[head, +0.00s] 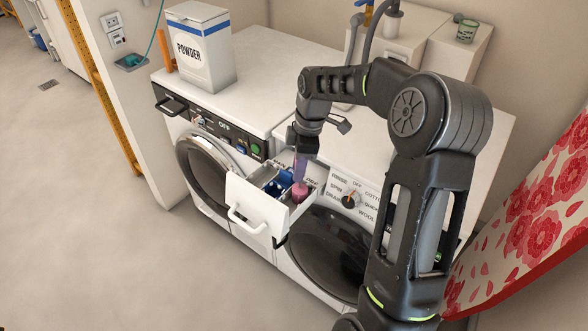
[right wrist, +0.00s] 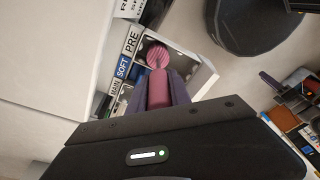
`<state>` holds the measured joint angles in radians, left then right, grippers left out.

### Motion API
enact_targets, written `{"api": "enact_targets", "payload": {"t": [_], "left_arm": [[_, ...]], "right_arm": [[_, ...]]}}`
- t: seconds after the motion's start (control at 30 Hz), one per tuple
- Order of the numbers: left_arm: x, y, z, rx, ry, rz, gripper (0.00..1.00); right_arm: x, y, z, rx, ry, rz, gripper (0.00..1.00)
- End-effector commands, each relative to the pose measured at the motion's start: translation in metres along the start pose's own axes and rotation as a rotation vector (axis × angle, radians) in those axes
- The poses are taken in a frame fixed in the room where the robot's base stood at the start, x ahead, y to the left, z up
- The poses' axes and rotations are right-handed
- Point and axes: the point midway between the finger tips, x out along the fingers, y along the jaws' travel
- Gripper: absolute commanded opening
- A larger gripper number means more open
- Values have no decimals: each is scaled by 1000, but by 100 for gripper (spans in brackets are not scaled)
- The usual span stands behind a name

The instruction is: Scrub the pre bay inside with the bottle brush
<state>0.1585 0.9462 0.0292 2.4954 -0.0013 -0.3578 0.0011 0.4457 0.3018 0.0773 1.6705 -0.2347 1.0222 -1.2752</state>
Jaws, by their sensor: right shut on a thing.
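My right gripper (head: 303,172) points down over this bay and is shut on the bottle brush. The pink brush head (head: 299,192) is at the pre bay, and its ridged round end (right wrist: 157,55) shows ahead of the fingers. How deep it sits is hard to tell. My left gripper is not in view.
Blue parts (head: 278,184) sit in the bays left of the pre bay. A powder box (head: 200,48) stands on the left washer. The dial panel (head: 350,197) of the right washer is close by.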

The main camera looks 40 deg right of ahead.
Motion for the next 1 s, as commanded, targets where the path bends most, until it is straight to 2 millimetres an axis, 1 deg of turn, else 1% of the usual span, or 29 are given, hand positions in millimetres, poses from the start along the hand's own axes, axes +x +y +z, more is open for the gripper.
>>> {"api": "enact_targets", "payload": {"t": [0.2,0.4,0.77,1.0], "left_arm": [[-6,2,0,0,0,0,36],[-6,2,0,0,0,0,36],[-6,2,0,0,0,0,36],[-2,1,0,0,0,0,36]], "right_arm": [[-2,11,9,0,0,0,0],[-2,15,13,0,0,0,0],[-1,14,12,-1,0,0,0],[0,4,4,-3,0,-1,0]]}}
